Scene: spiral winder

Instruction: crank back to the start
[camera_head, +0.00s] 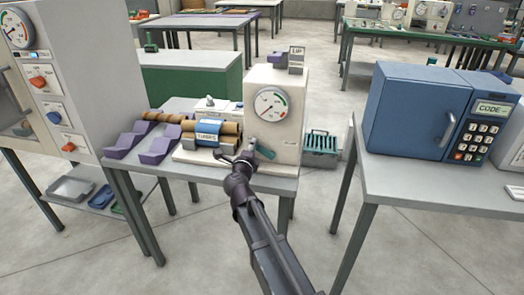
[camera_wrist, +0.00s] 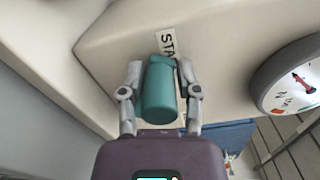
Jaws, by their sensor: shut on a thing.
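The winder (camera_head: 283,85) is a cream machine with a round dial (camera_head: 271,104) on its front. The dial also shows in the wrist view (camera_wrist: 295,85). The teal crank handle (camera_wrist: 159,90) stands between the two grey fingers of my gripper (camera_wrist: 161,88), which are shut on it. In the head view, my gripper (camera_head: 244,158) is at the winder's lower front, with a bit of the teal crank (camera_head: 264,152) showing beside it. A blue-labelled roll (camera_head: 209,132) lies left of the dial.
Purple V-shaped holders (camera_head: 122,143) stand left on the winder's table (camera_head: 262,184). A grey cabinet (camera_head: 60,60) with a gauge is at far left. A blue keypad safe (camera_head: 415,108) sits on the right table.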

